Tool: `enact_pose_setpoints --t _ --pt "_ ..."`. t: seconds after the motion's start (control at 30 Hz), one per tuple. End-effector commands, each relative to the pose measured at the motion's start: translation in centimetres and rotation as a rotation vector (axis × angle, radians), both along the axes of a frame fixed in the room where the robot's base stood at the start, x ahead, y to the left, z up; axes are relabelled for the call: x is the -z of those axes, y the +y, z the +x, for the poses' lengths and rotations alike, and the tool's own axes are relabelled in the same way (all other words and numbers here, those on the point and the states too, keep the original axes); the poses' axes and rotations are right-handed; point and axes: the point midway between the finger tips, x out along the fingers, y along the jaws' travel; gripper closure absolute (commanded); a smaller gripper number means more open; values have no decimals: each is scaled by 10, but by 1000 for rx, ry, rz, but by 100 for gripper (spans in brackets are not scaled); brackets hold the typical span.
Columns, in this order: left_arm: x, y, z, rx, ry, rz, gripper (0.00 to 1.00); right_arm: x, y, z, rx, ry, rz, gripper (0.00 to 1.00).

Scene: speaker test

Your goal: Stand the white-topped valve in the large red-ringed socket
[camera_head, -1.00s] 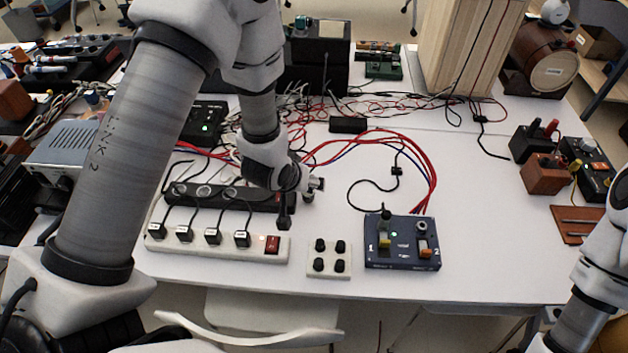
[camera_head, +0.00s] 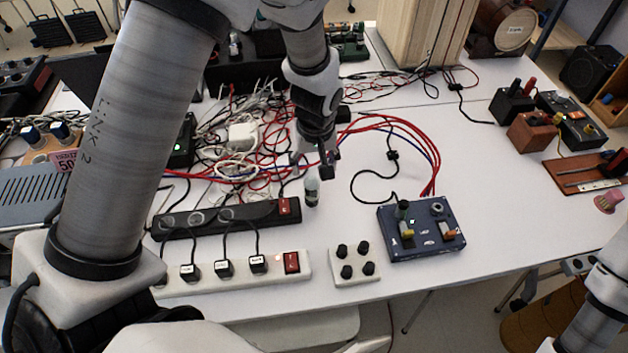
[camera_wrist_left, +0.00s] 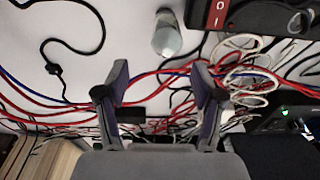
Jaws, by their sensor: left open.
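A small grey bottle-like cylinder with a pale top (camera_head: 312,190), which looks like the white-topped valve, stands upright on the white table beside the black power strip. It also shows in the left wrist view (camera_wrist_left: 167,34), ahead of the fingers and apart from them. My left gripper (camera_head: 312,163) is open and empty, just behind it in the head view. The wrist view shows its two fingers spread (camera_wrist_left: 160,80) over cables. I cannot clearly make out a red-ringed socket. My right arm shows at the lower right, with its gripper out of view.
A black power strip (camera_head: 180,226) and a white one (camera_head: 205,278) lie at the left front. A four-knob white plate (camera_head: 355,277) and a blue switch box (camera_head: 427,247) stand right of them. Red cables (camera_head: 405,128) cross behind.

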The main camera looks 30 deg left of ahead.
Motion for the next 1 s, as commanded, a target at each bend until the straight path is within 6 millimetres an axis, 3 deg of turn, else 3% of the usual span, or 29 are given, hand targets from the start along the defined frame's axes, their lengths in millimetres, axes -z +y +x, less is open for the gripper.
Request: enact_pose_setpoints --t 0.27,0.43,0.7,0.77,0.9,1.0 --pt "36 3 0 1 4 -1 32 -2 0 -1 1 3 0 60" --pt "69 6 2 2 2 0 32 2 0 -1 1 2 0 60" --pt "75 6 3 1 -1 -1 32 2 0 -1 1 3 0 60" --pt "75 6 3 1 -1 -1 50 2 0 -1 1 3 0 60" --pt "75 6 3 1 -1 -1 98 2 0 -1 1 3 0 60" --pt "75 6 3 1 -1 -1 100 2 0 -1 1 3 0 60"
